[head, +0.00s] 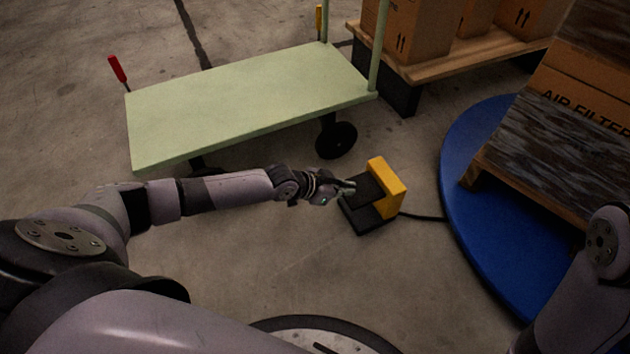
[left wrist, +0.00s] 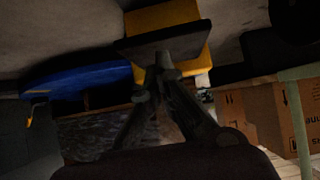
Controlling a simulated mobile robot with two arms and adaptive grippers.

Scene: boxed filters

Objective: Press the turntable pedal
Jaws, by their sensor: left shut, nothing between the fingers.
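The turntable pedal (head: 387,184) is a black foot plate with a yellow guard, on the concrete floor in the middle of the head view. A black cable runs from it to the blue turntable (head: 465,215). My left gripper (head: 350,187) is shut and empty, its tips at the left edge of the pedal in the head view. In the left wrist view the pedal's black plate (left wrist: 190,40) and yellow guard (left wrist: 160,15) lie just beyond the fingertips (left wrist: 162,62). I cannot tell whether the tips touch the plate. My right gripper is out of view.
A pale green cart (head: 250,100) with black wheels stands behind my left arm. A wooden pallet with boxes (head: 410,35) is at the back. A tilted-looking wooden pallet (head: 535,150) with an air filter box stands on the turntable. The floor left of the pedal is clear.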

